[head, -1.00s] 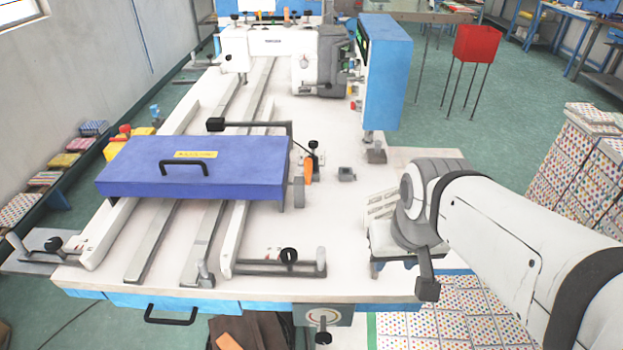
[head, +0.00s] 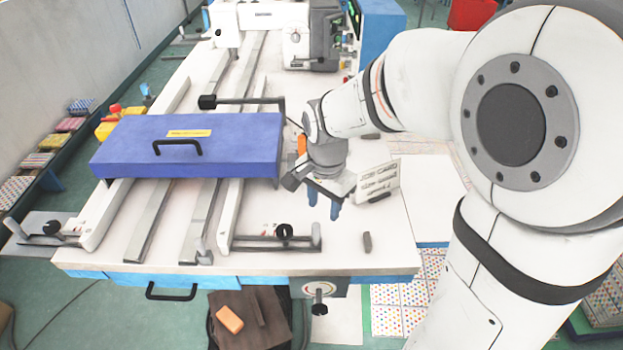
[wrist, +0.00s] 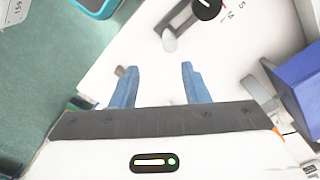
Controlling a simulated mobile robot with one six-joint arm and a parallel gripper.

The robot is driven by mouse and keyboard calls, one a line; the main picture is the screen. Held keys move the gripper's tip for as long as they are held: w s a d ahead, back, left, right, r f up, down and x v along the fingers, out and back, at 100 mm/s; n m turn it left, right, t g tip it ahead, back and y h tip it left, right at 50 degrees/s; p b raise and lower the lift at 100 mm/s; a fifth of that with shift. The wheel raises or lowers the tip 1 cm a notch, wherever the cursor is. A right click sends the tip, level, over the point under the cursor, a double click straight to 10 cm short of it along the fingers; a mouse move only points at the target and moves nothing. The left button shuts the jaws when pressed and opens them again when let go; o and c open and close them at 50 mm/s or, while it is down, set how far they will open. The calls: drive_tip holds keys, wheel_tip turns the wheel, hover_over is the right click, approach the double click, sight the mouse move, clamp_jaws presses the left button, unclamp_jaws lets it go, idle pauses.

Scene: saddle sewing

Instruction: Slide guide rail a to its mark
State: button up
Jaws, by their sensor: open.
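Two white guide rails lie along the table, a left one (head: 92,228) and a right one (head: 228,212); I cannot read which is rail a. The right rail's foot carries a bracket with a black knob (head: 284,231) and a short upright post (head: 316,236). In the wrist view a black knob (wrist: 206,8), a slotted bracket and a pale post (wrist: 169,41) show at the top, beside small printed letters. My gripper (head: 323,210) is open and empty above the table, behind and slightly right of the right rail's knob. Its blue fingers (wrist: 160,70) point towards the bracket.
A blue cover (head: 190,145) with a black handle spans the rails, left of my gripper. A job card (head: 379,182) stands right of it, and a small dark block (head: 367,242) lies near the front. Grey bars (head: 202,225) lie between the rails.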

sight(316, 225)
drive_tip(key=shift+w+a+f+m, duration=0.5)
drive_tip(key=shift+a+f, duration=0.2)
drive_tip(key=shift+a, duration=0.1)
wheel_tip(316, 225, down, 8)
drive_tip(key=shift+r, duration=0.25)
drive_tip(key=shift+c, duration=0.4)
clamp_jaws()
